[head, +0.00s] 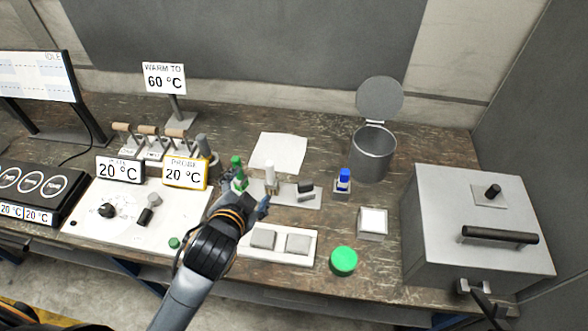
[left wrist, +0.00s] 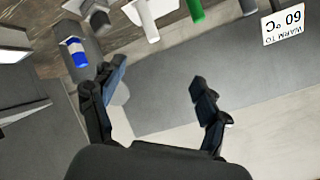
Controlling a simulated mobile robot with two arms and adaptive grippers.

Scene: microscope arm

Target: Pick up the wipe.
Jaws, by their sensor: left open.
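Several pale items could be the wipe, and I cannot tell which one it is. A small box with a white square top (head: 372,221) stands right of the middle. Two grey pads (head: 263,239) lie on a white tray at the front. A white sheet (head: 278,152) lies flat at the back. My left gripper (head: 248,196) is open and empty, above the bench beside the white-capped tube (head: 270,176) and the green-capped tube (head: 238,172). In the left wrist view its fingers (left wrist: 157,72) are spread with nothing between them. My right gripper does not show.
A blue-capped vial (head: 343,180) also shows in the left wrist view (left wrist: 77,52). A lidded metal bin (head: 373,155) stands at the back. A green disc (head: 343,261) lies near the front edge. A large grey box (head: 478,225) fills the right side.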

